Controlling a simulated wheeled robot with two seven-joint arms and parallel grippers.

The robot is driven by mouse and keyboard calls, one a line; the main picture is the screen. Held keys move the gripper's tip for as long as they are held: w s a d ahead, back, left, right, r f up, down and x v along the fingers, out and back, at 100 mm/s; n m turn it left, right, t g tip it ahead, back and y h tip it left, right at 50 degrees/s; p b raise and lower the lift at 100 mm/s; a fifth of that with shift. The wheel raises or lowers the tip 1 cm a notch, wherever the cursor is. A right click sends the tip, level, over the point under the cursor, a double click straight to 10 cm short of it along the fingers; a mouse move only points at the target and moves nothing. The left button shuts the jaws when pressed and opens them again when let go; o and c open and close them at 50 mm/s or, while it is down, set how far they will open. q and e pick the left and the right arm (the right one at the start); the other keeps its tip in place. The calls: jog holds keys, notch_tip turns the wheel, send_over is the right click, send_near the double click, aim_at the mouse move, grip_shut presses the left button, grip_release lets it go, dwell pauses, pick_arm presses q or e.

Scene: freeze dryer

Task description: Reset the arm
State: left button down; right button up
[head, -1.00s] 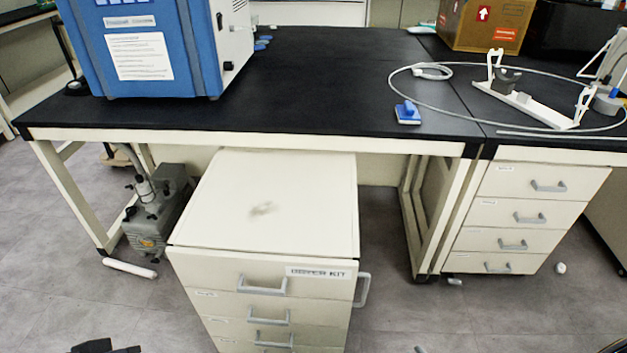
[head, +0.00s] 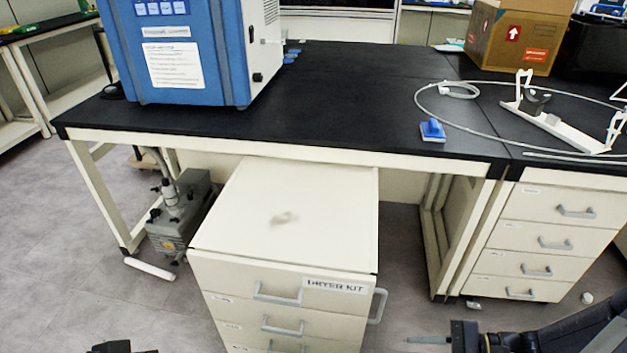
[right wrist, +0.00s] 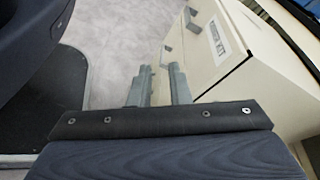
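My right arm shows at the lower right of the head view. Its gripper (head: 428,339) points left, in front of the drawer cabinet and low near the floor. Only a dark tip of my left gripper (head: 122,347) shows at the bottom edge of the head view. Its fingers are mostly cut off, so its opening cannot be seen.
The white drawer cabinet labelled DRYER KIT (head: 290,225) stands close ahead; it also shows in the right wrist view (right wrist: 225,60). Behind are the black-topped bench (head: 350,110), blue machine (head: 185,60) and cardboard box (head: 520,35). A pump (head: 180,215) stands below the bench.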

jog(key=s+a+r+n+t+h, duration=0.1)
jog(key=s+r+n+h, duration=0.2)
jog(key=r+n+h, duration=0.3)
jog(key=s+a+r+n+h, duration=0.2)
jog(key=s+r+n+h, duration=0.15)
jog(key=r+n, duration=0.4)
notch_tip(320, 180, up, 20)
jog(key=p, duration=1.9)
jog(key=shift+h+p, duration=0.35)
jog(key=shift+p, duration=0.05)
